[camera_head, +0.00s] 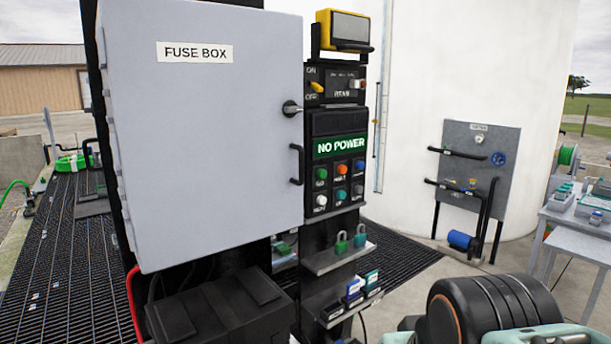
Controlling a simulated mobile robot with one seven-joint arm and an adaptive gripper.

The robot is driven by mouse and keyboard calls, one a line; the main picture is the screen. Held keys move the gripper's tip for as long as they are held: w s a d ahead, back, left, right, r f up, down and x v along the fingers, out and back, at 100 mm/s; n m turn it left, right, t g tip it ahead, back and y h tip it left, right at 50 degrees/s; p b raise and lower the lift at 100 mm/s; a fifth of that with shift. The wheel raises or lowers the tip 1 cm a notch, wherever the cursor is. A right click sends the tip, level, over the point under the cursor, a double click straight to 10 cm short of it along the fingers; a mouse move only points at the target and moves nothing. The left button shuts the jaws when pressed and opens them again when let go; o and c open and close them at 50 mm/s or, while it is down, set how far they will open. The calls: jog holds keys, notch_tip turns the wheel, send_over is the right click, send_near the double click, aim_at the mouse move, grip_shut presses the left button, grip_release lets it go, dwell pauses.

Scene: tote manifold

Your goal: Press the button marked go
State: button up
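A black control panel (325,149) stands right of the fuse box and carries two rows of small round buttons. The upper row has a green button (321,173), an orange-red button (341,169) and a blue button (360,165). My gripper is not in view; part of my arm shows at bottom right.
The grey fuse box (210,120) is closed, with a black handle (296,164). An ON/OFF panel with a yellow lever (317,87) sits above the buttons. Shelves below hold padlocks (341,243). A black box (220,308) stands in front.

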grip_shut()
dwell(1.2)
